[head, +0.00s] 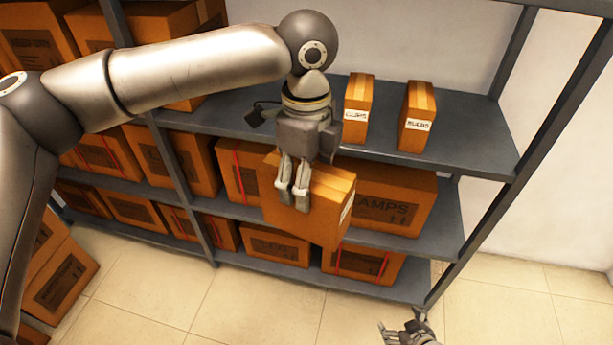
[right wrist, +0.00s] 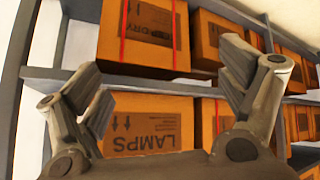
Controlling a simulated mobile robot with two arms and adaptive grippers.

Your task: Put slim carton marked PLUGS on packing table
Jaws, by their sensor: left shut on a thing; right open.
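My left gripper (head: 293,196) points down and is shut on an orange-brown carton (head: 325,206), held in front of the shelving. The carton is tilted in the picture; a white label shows edge-on at its right side and its writing cannot be read. My right gripper (head: 405,335) shows at the bottom edge of the head view, low and right of the carton. In the right wrist view its two fingers (right wrist: 160,100) are spread wide with nothing between them. The packing table is not in view.
Grey shelving (head: 465,140) stands against a white wall. Two slim cartons, one apparently marked CLIPS (head: 358,108) and one BULBS (head: 417,115), stand on its upper shelf. Bigger boxes, including LAMPS (head: 395,195), fill lower shelves. Tiled floor (head: 260,300) is clear in front.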

